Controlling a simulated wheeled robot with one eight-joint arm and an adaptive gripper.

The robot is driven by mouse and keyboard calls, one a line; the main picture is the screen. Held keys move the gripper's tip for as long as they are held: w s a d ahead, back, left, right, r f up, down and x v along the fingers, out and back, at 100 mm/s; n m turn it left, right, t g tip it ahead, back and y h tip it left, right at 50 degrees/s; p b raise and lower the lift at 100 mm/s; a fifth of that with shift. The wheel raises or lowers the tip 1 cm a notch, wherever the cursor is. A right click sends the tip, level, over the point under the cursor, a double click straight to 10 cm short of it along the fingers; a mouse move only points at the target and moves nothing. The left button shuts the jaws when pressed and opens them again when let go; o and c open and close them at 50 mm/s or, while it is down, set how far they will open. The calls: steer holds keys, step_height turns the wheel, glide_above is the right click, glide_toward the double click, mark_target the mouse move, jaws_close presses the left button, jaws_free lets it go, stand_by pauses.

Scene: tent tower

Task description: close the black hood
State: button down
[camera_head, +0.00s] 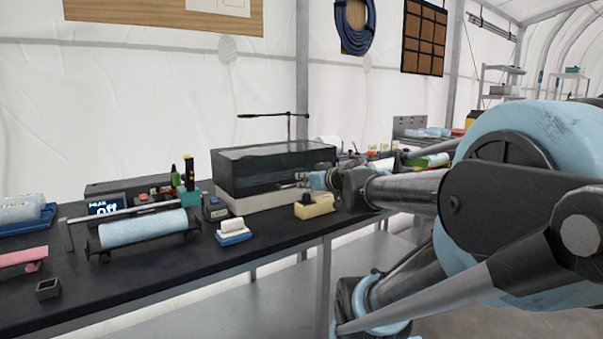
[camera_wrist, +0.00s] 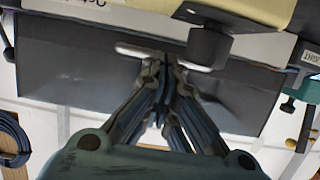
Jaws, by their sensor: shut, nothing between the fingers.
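The black hood (camera_head: 265,170) is a long dark box with a glossy top, resting over a white base (camera_head: 262,200) in the middle of the bench. In the wrist view its dark grey front (camera_wrist: 75,75) spans the picture, with a pale bar-like handle (camera_wrist: 140,51) on it. My gripper (camera_head: 300,181) is at the right part of the hood's front. In the wrist view my gripper (camera_wrist: 162,65) has its fingers together at the bar, partly hiding it. The fingers hold nothing. Whether they touch the bar, I cannot tell.
A cream block (camera_head: 315,206) stands in front of the hood's right end, close below my gripper. A blue-and-white item (camera_head: 233,231) and a light-blue roller (camera_head: 143,229) are to the left. A thin stand (camera_head: 289,116) rises behind the hood. The front bench edge is mostly clear.

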steer(key=shift+f, duration=0.6)
steer(key=shift+s, duration=0.1)
